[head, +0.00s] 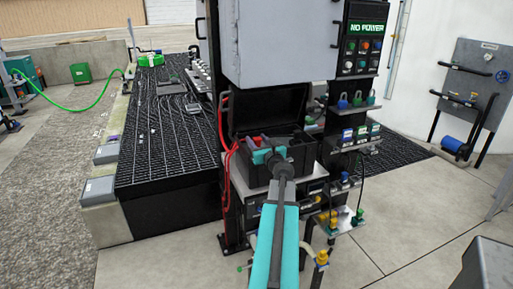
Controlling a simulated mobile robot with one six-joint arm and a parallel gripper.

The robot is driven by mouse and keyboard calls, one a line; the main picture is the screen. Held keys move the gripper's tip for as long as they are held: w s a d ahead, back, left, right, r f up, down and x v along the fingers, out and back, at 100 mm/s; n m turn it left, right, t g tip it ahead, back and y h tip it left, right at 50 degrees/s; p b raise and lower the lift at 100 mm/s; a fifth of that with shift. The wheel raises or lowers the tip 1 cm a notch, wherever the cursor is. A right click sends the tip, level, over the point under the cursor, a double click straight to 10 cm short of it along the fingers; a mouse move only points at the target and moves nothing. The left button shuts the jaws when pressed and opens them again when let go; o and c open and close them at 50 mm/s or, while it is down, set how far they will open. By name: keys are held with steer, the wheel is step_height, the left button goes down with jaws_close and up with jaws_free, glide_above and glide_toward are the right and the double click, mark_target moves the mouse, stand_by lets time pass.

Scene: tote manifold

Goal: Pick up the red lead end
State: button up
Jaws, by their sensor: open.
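A red lead (228,158) hangs in loops down the left side of an open black case (291,160). A small red piece (257,141) shows inside the case at its left; I cannot tell whether it is the lead's end. My teal arm reaches up from the bottom of the head view to the case. My gripper (262,156) is at the case's front left, just below the red piece in the picture. Its jaws are open, though small and partly hidden by my wrist. I cannot tell whether they touch anything.
The case stands on a shelf below a grey cabinet (279,45) with a NO POWER panel (366,28). Shelves of coloured plugs and padlocks (355,100) stand close on the right. A black grated platform (170,140) lies left.

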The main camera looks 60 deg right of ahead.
mark_target(257, 138)
jaws_close()
steer(key=shift+r, duration=0.1)
stand_by(0.3)
steer(key=shift+r+p, duration=0.55)
steer(key=shift+r, duration=4.35)
